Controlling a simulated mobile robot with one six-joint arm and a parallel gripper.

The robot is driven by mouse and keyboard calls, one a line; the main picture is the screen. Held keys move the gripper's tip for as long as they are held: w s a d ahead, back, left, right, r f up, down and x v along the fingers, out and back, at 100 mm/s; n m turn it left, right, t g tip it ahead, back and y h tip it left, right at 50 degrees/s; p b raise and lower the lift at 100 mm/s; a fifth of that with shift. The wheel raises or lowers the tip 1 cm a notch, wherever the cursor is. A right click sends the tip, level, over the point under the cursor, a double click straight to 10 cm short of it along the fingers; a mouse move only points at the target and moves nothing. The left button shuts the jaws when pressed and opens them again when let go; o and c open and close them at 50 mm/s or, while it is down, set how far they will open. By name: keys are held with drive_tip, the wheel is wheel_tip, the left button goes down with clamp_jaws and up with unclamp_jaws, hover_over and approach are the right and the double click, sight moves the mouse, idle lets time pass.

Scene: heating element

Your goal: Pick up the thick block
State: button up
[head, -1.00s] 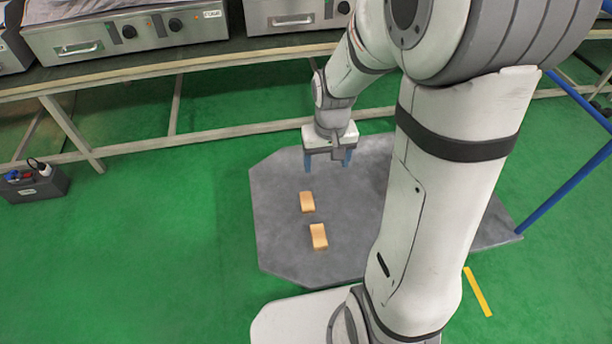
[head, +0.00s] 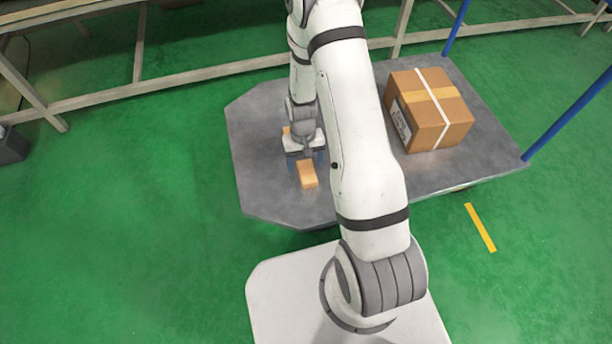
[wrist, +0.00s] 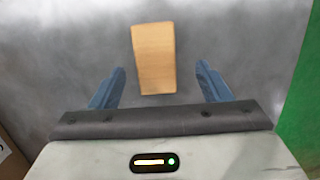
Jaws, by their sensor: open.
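Two tan wooden blocks lie on the grey platform (head: 262,190). The nearer block (head: 307,176) is just in front of my gripper (head: 305,161) in the head view. The farther block (head: 286,130) is mostly hidden behind my gripper and wrist. I cannot tell for sure which is the thick one. In the wrist view one block (wrist: 154,58) shows, apparently the nearer one. My gripper (wrist: 160,69) is open, its blue fingers on either side of that block in the picture, with gaps on both sides. It holds nothing.
A taped cardboard box (head: 430,110) sits on the right part of the platform. Blue posts (head: 568,115) rise at the platform's right side. A bench frame (head: 200,75) runs along the back. The platform's left part is clear.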

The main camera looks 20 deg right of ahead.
sight(307, 171)
drive_tip(key=f, duration=0.1)
drive_tip(key=f+b, duration=0.1)
drive_tip(key=f, duration=0.1)
drive_tip(key=f+b, duration=0.1)
drive_tip(key=shift+s+d+f, duration=0.25)
drive_tip(key=shift+s+f, duration=0.1)
drive_tip(key=shift+f, duration=0.05)
drive_tip(key=shift+f+b, duration=0.15)
drive_tip(key=shift+b, duration=0.2)
drive_tip(key=c, duration=1.1)
